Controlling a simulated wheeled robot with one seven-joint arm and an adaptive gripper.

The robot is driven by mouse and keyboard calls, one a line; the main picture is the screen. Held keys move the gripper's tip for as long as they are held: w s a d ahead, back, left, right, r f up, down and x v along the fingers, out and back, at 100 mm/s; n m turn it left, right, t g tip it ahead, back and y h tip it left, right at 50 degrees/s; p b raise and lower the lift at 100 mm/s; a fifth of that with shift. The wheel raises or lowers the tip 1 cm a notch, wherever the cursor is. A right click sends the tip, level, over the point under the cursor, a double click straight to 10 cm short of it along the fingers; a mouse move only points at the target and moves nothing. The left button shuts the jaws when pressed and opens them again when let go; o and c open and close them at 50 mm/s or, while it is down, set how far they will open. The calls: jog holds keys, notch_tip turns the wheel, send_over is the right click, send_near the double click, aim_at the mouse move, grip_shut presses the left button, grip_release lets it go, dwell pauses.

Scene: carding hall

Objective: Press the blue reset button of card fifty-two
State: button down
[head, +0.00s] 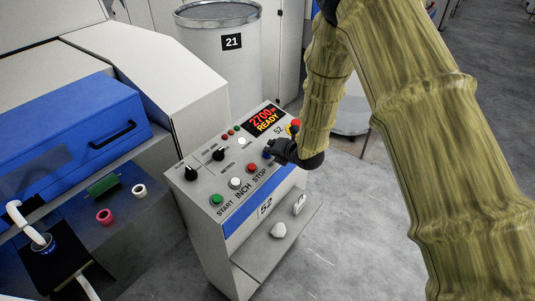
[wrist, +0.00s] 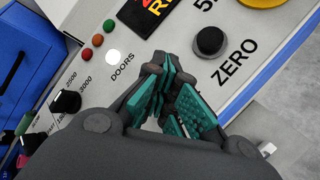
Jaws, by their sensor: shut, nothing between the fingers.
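The control panel of card fifty-two (head: 209,180) slopes below my arm, with a "52" plate on its front. A small dark blue spot, apparently the blue reset button (head: 267,154), ends the row after green START, white INCH and red STOP. It is partly hidden by my gripper (head: 273,150), whose tip is right at it; I cannot tell whether they touch. In the wrist view my gripper (wrist: 170,95) has its teal-padded fingers shut and empty over the panel. The blue button is not visible there.
The display (head: 263,120) reads 2700 and READY. A red stop knob on yellow (head: 294,125) is close behind my gripper. A black ZERO knob (wrist: 210,41) and a lit white DOORS lamp (wrist: 113,57) lie near the fingers. A can marked 21 (head: 215,60) stands behind.

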jog(key=shift+r, duration=0.15)
jog(key=shift+s+d+r, duration=0.1)
jog(key=shift+d+r, duration=0.1)
jog(key=shift+r, duration=0.55)
jog(key=r, duration=0.1)
jog(key=r+p, duration=0.1)
jog(key=r, duration=0.1)
jog(key=d+r+p, duration=0.1)
jog(key=shift+s+r, duration=0.4)
dwell(0.9)
